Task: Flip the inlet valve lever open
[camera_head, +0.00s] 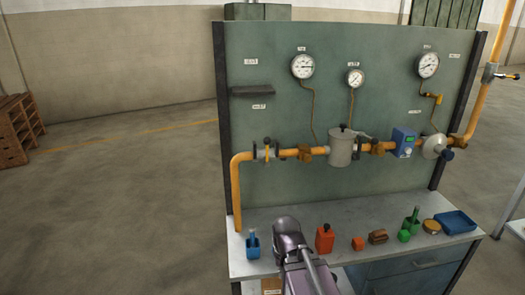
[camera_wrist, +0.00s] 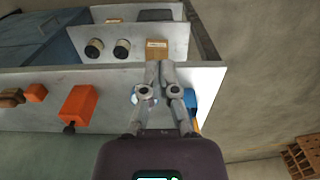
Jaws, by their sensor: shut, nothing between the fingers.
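An orange gas pipe (camera_head: 240,195) runs across a green panel. A valve-like fitting (camera_head: 266,151) with a small dark upright part sits on its left end. Another valve (camera_head: 490,73) with a pale sideways lever (camera_head: 507,76) sits on the riser at the far right. The labels are too small to read, so I cannot tell which is the inlet valve. My gripper (camera_wrist: 160,72) is shut and empty, its fingers together over the bench edge in the wrist view, with no valve seen beside it. In the head view my arm hides its fingertips.
The bench (camera_head: 250,222) carries a blue container (camera_head: 252,244), an orange-red bottle (camera_head: 325,239), small blocks (camera_head: 358,243) and a blue tray (camera_head: 455,222). Regulator, canister (camera_head: 341,147) and gauges (camera_head: 303,66) crowd the panel. Floor at left is clear up to a wooden rack (camera_head: 18,130).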

